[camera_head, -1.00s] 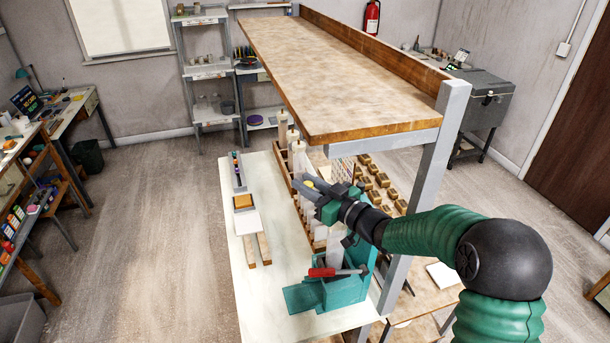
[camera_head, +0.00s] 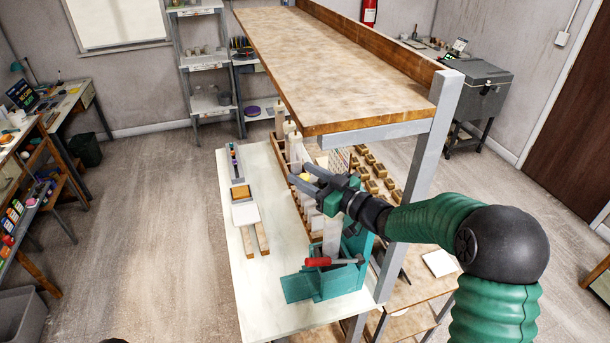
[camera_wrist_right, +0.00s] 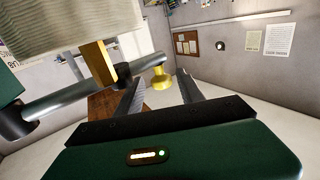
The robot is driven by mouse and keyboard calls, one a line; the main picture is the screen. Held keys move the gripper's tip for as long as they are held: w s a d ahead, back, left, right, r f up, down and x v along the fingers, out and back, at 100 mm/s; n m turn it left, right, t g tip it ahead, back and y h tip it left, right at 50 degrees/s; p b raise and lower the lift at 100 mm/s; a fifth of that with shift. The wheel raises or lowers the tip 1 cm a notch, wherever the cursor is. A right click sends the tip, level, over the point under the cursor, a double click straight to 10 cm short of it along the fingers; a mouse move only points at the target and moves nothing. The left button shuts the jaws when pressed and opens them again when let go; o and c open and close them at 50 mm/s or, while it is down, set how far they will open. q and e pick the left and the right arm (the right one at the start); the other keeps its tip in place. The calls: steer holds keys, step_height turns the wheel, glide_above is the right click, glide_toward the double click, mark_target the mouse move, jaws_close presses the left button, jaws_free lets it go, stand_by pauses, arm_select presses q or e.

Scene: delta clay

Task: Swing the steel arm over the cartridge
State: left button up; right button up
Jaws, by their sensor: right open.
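In the right wrist view, a steel bar (camera_wrist_right: 68,97) with dark collars crosses the left side, and I take it to be the steel arm. A yellow flared knob (camera_wrist_right: 160,78) stands by its right end. My right gripper (camera_wrist_right: 162,88) is open, and the knob shows between its fingers, a little beyond them; contact is not clear. In the head view, my right gripper (camera_head: 300,173) reaches over the bench beside the yellow knob (camera_head: 305,177). A pale ribbed block (camera_wrist_right: 70,28) hangs at the wrist view's upper left. I cannot tell which thing is the cartridge. My left gripper is out of view.
A teal fixture (camera_head: 300,286) with a red-handled tool (camera_head: 319,262) stands at the bench's near end. A high brown shelf (camera_head: 340,65) and its grey post (camera_head: 424,165) stand close to my right arm. The pale bench top (camera_head: 250,290) is clear at near left.

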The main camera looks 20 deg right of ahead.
steer(key=shift+s+d+f, duration=0.15)
steer(key=shift+s, duration=0.05)
steer(key=b+v, duration=0.2)
steer(key=v, duration=0.5)
steer(key=shift+d, duration=0.1)
steer(key=shift+c, duration=0.2)
